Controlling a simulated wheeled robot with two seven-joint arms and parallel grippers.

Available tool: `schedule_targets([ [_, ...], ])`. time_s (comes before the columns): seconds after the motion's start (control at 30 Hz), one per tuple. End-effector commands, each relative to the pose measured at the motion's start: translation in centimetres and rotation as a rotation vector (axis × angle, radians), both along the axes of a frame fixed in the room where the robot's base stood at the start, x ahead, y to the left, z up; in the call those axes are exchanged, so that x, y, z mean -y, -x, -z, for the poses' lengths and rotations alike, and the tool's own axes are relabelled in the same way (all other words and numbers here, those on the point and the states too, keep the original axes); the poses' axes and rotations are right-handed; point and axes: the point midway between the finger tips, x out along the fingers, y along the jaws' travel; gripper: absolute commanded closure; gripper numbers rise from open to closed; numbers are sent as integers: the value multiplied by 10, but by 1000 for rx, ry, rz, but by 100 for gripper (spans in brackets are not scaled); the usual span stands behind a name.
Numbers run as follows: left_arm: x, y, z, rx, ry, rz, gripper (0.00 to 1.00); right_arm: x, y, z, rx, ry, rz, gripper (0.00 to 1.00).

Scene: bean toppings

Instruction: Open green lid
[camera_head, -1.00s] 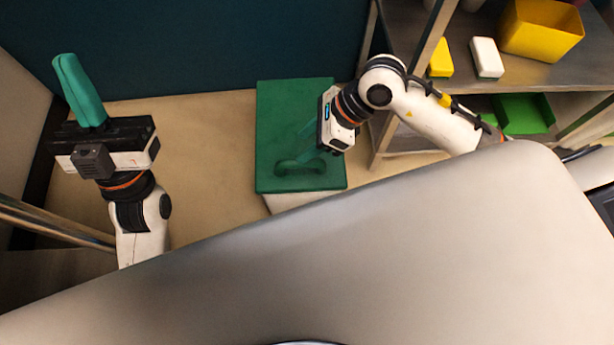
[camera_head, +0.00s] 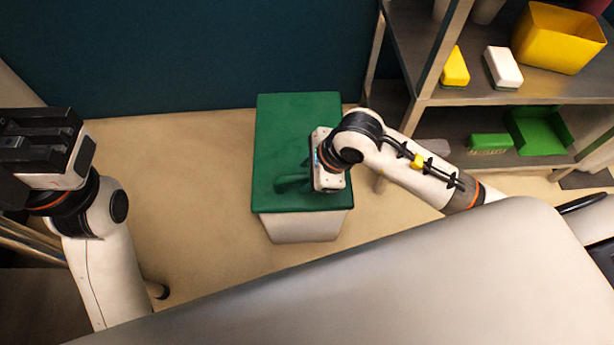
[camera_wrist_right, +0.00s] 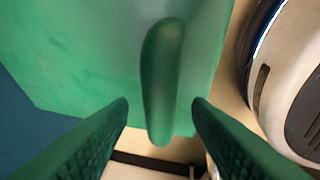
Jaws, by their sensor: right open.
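The green lid (camera_head: 285,120) lies flat on a white bin (camera_head: 300,228) on the floor, and a raised green handle (camera_head: 288,186) is on its top. My right gripper (camera_head: 305,178) is over the handle, and its body covers part of the lid. In the right wrist view, the handle (camera_wrist_right: 162,75) is between the two open green fingers (camera_wrist_right: 160,105), with gaps showing on both sides. My left gripper (camera_head: 40,145) is at the left edge of the head view, away from the bin, and its fingers do not show clearly.
A metal shelf (camera_head: 470,98) stands at the right with a yellow bin (camera_head: 555,40), a yellow sponge (camera_head: 455,66), a white sponge (camera_head: 503,67) and a green tray (camera_head: 540,130). A dark teal wall (camera_head: 200,60) is behind. The floor left of the bin is clear.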

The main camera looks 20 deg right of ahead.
Motion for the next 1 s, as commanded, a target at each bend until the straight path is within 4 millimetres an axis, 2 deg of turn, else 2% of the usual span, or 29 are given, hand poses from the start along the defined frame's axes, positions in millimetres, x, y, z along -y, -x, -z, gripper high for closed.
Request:
schedule_targets([
  [0.1, 0, 1, -1, 13, 0, 0, 100, -3, -2, 8, 0, 0, 1, 55],
  [0.4, 0, 1, -3, 13, -1, -1, 100, -3, -3, 8, 0, 0, 1, 55],
  [0.67, 1, 1, -3, 13, -1, 0, 100, -3, -3, 8, 0, 0, 1, 98],
  [0.7, 1, 1, -3, 13, -1, 0, 100, -3, -3, 8, 0, 0, 1, 100],
  [1.0, 0, 2, -8, 18, 1, 0, 100, -3, -4, 2, -11, -3, 1, 100],
])
